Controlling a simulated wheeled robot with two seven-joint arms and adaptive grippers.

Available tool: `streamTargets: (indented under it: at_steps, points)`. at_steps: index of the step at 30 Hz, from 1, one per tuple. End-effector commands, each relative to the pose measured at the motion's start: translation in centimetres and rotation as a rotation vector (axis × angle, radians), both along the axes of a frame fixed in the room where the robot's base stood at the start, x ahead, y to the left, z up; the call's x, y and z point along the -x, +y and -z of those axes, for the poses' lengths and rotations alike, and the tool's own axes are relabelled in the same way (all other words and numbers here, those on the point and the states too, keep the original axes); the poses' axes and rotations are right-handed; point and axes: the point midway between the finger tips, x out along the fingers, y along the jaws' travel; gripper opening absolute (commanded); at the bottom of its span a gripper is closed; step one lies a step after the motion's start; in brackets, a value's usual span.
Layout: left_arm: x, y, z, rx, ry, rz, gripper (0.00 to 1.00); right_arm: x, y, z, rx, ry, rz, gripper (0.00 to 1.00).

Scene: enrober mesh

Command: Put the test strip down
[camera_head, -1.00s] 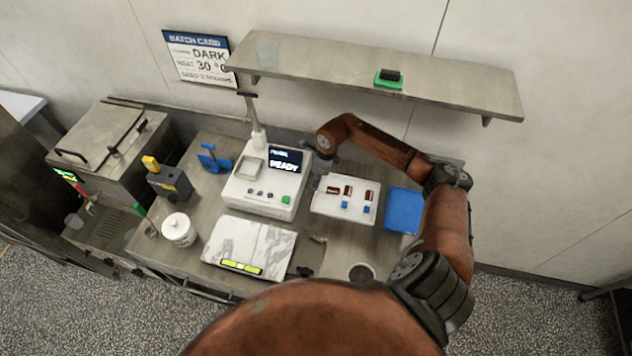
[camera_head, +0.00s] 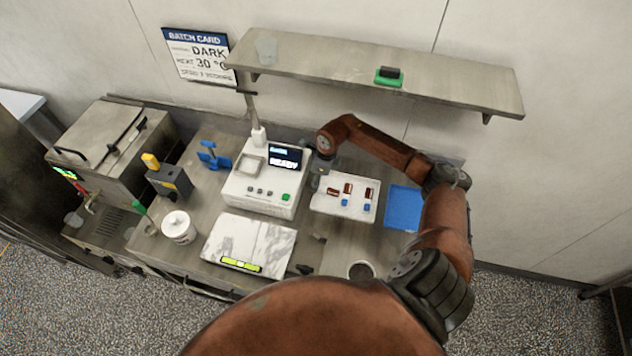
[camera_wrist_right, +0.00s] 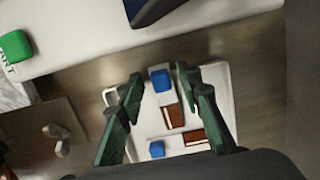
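A white tray (camera_head: 318,209) holds test strips with brown patches and blue ends. A middle strip (camera_head: 347,188) and a right strip (camera_head: 368,193) lie in the head view. Another brown patch (camera_head: 333,191) shows at the tray's left, close to my right gripper (camera_head: 320,180). In the right wrist view, my right gripper (camera_wrist_right: 160,78) has its fingers apart above the tray (camera_wrist_right: 224,84). A blue end (camera_wrist_right: 160,80) and a brown patch (camera_wrist_right: 173,115) show between the fingers; I see no strip clamped. Contact at the tips is unclear. My left gripper is out of view.
A white meter (camera_head: 262,192) with a lit screen and green button stands left of the tray. A blue tray (camera_head: 403,208) lies to the right. A marble slab (camera_head: 247,240) and white pot (camera_head: 178,227) are front left. A shelf (camera_head: 440,92) hangs above.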

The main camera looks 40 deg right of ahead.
Motion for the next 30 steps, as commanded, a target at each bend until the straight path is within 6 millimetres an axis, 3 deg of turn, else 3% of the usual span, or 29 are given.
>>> streamTargets:
  at_steps: [8,21,30]
  points:
    - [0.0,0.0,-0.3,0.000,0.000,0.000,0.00,0.0,-0.3,-1.6,0.003,-0.005,0.000,0.33]
    - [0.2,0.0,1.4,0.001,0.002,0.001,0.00,1.3,-1.2,-10.2,0.002,-0.002,0.000,0.33]
    - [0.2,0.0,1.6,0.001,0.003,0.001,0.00,1.6,-1.4,-12.4,-0.001,-0.001,0.001,0.33]
